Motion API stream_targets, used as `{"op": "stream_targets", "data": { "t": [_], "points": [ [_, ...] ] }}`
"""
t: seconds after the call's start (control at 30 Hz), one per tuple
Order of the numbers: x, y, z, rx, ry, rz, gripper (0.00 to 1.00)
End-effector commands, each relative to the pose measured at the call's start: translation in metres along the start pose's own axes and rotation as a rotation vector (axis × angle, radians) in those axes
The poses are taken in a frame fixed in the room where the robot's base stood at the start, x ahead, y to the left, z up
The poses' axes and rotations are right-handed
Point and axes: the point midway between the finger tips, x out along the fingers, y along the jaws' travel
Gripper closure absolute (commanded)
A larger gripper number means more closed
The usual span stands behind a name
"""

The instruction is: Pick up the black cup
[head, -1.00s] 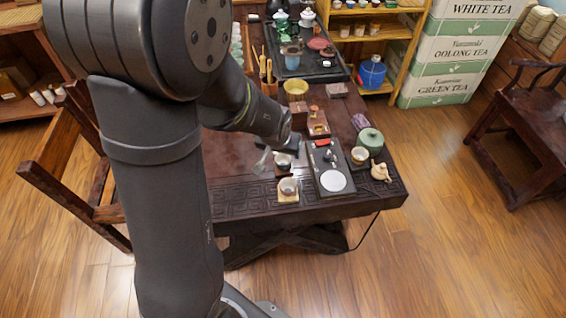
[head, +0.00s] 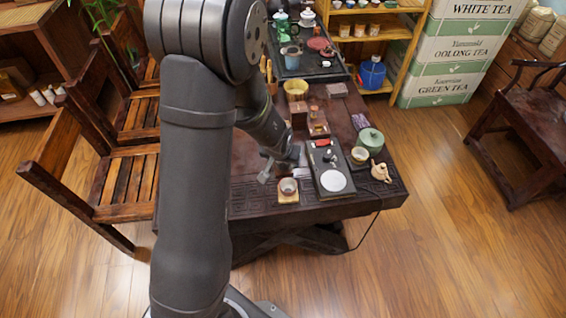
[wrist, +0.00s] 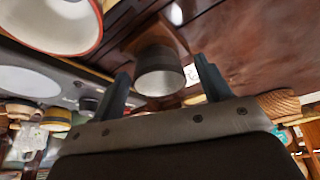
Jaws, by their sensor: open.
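In the head view my gripper (head: 277,166) is low over the table's front part, left of the dark tray. My arm and gripper hide the black cup there.
Another cup (head: 289,187) stands on a pale coaster in front of my gripper. The dark tray (head: 322,166) with a white disc is close on the right. A tan cup (head: 359,155), a green lidded jar (head: 370,140) and a small figurine (head: 381,172) are beyond it.

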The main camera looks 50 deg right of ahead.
Motion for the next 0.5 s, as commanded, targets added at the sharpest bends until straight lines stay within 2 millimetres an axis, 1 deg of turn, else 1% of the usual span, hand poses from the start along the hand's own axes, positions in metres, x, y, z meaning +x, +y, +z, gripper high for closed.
{"op": "stream_targets", "data": {
  "t": [0.13,0.17,0.2,0.4,0.5],
  "points": [
    [-0.0002,-0.0001,-0.0001,0.0,0.0,0.0,0.29],
    [-0.0002,0.0,-0.0001,0.0,0.0,0.0,0.31],
    [-0.0002,0.0,0.0,0.0,0.0,0.0,0.39],
    [-0.0003,0.0,0.0001,0.0,0.0,0.0,0.77],
    [-0.0003,0.0,0.0,0.0,0.0,0.0,0.77]
  ]
}}
